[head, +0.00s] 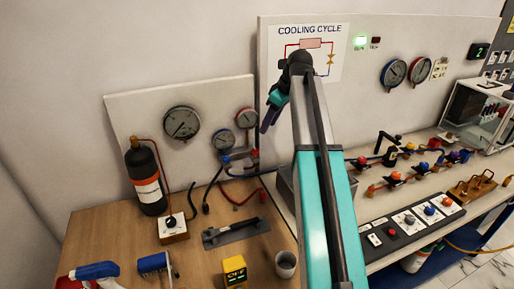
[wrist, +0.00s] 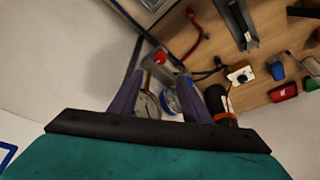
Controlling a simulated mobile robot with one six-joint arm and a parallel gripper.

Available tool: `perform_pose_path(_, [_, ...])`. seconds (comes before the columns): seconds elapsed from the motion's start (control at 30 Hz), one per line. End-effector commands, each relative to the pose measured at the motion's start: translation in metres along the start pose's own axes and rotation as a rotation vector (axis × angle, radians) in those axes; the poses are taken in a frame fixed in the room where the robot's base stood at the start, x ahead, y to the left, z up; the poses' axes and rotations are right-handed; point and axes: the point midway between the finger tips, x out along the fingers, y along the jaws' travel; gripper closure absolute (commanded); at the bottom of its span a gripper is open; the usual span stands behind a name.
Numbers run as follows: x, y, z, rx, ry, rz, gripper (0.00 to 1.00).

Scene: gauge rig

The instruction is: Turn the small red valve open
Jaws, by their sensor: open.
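A small red valve knob (wrist: 160,57) shows in the wrist view just beyond and between my fingertips. In the head view, the small red valve (head: 254,154) appears to sit at the right end of the manifold under the two small gauges, on the left panel. My gripper (head: 264,129) is in front of the wall panels, above and right of that manifold. It also shows in the wrist view (wrist: 160,76), with its purple fingers apart and nothing held. I cannot tell the valve's exact turn or its distance from the fingertips.
Two small gauges (head: 222,140) (head: 246,118) stand above the manifold, with a large gauge (head: 181,122) to their left. A black bottle (head: 146,180) stands on the wooden bench (head: 105,225). Hoses (head: 240,199) hang below the manifold. Other red-handled valves (head: 394,177) are on the right bench.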

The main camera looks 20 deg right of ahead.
Motion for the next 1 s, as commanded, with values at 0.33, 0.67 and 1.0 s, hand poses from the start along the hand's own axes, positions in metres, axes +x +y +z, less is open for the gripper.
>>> perform_pose_path(0.33, [0.024, -0.001, 0.0, -0.001, -0.001, -0.002, 0.57])
perform_pose_path(0.67, [0.058, -0.001, 0.0, 0.0, -0.001, -0.001, 0.57])
perform_pose_path(1.0, [0.094, -0.001, -0.001, 0.0, -0.001, -0.001, 0.57])
